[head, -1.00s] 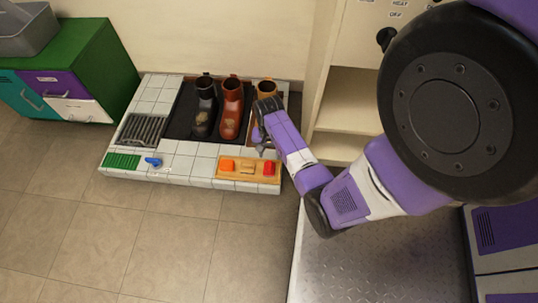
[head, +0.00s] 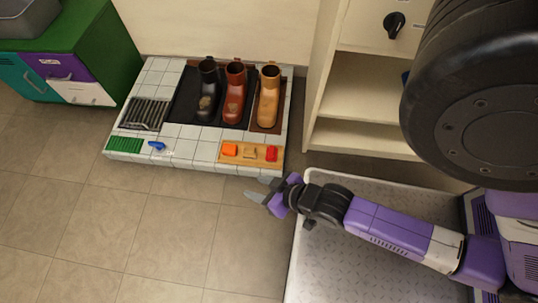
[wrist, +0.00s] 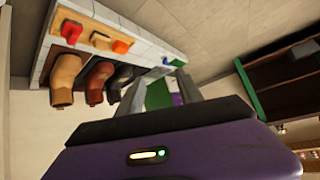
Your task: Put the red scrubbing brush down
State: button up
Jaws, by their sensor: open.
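The red scrubbing brush (head: 271,154) rests at the right end of a small wooden tray (head: 250,161), which is on the front right of a white tiled platform. The brush also shows in the wrist view (wrist: 71,32), at the upper left. My gripper (head: 257,188) is open and empty. It is in front of the platform's front right corner, apart from the brush and the tray. In the wrist view its two fingers (wrist: 158,92) are spread with nothing held between them.
An orange item (head: 230,150) and a tan item share the tray. Black, red-brown and tan boots (head: 268,98) stand behind on mats. A blue item (head: 157,146), a green mat (head: 125,145) and a grate are at left. A shelf unit (head: 365,95) stands right. Floor in front is clear.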

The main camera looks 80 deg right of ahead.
jog(key=s+a+r+n+t+y, duration=0.1)
jog(key=s+a+r+n+t, duration=0.1)
jog(key=r, duration=0.8)
jog(key=s+a+r+n+t+y, duration=0.2)
jog(key=a+r, duration=0.3)
jog(key=r, duration=0.6)
jog(key=shift+s+n+t, duration=0.2)
jog(key=shift+n+t, duration=0.6)
jog(key=shift+a+r, duration=0.1)
